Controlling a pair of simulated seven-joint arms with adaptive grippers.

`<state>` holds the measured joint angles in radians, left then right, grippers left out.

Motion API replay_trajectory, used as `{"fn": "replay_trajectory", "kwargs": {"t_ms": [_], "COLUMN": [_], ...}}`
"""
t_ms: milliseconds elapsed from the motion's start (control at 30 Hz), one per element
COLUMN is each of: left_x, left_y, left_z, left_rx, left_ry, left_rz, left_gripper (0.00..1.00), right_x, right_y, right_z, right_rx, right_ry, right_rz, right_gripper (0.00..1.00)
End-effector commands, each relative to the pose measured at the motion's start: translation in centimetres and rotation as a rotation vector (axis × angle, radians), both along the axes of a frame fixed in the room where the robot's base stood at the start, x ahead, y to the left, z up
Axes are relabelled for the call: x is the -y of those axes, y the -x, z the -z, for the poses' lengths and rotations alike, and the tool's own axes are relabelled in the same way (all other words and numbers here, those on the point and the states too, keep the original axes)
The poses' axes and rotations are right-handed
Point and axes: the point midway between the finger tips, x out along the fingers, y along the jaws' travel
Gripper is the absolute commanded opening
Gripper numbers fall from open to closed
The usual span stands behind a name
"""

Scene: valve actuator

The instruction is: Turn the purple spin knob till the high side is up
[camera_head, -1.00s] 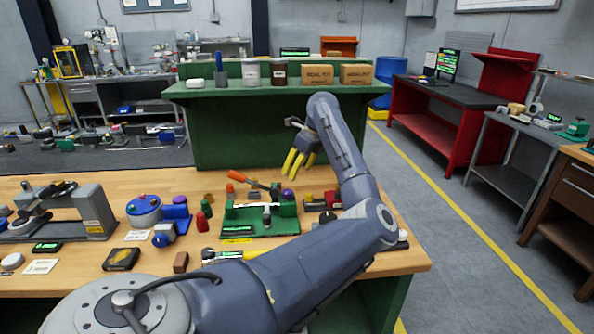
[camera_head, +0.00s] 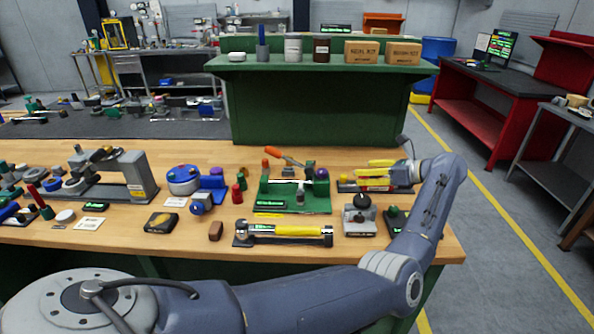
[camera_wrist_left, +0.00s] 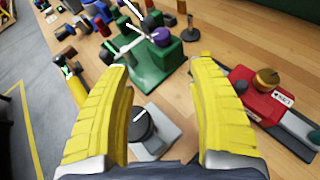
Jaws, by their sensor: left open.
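The purple spin knob (camera_head: 322,174) sits at the right end of a green fixture (camera_head: 300,203) on the wooden bench. In the left wrist view the purple knob (camera_wrist_left: 160,37) shows ahead of the fingers, on the green fixture (camera_wrist_left: 143,72). Which side of the knob is high is too small to tell. My left gripper (camera_head: 362,174) is to the right of the knob, apart from it, with its yellow fingers pointing left. In the left wrist view the left gripper (camera_wrist_left: 160,66) is open and empty between its fingers. My right gripper is not in view.
A grey device with a black knob (camera_head: 361,211) stands below the gripper. A red device with a brass-coloured knob (camera_wrist_left: 262,92) is beside the fingers. A yellow-handled tool (camera_head: 290,231) lies in front.

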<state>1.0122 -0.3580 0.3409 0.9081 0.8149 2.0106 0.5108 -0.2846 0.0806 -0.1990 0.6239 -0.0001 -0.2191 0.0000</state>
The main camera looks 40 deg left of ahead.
Motion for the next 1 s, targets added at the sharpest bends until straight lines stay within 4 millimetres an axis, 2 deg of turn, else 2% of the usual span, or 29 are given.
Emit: {"fn": "replay_trajectory", "kwargs": {"t_ms": [233, 367, 733, 1000], "left_x": [-0.5, -1.6, -7.4, -11.8], "left_y": [-0.2, -0.1, -0.2, -0.3], "left_z": [-0.2, 0.2, 2.6, 4.4], "left_rx": [0.103, 0.11, 0.108, 0.108], "left_ry": [-0.02, -0.021, -0.019, -0.019], "left_rz": [-0.039, -0.044, -0.044, -0.044], "left_gripper": [0.59, 0.59, 0.59, 0.59], "right_x": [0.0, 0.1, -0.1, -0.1], "right_y": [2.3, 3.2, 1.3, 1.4], "right_z": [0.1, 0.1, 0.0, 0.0], "right_rx": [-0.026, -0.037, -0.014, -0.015], "right_ry": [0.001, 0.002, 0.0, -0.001], "right_rz": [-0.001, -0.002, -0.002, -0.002], "right_gripper": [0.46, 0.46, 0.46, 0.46]}}
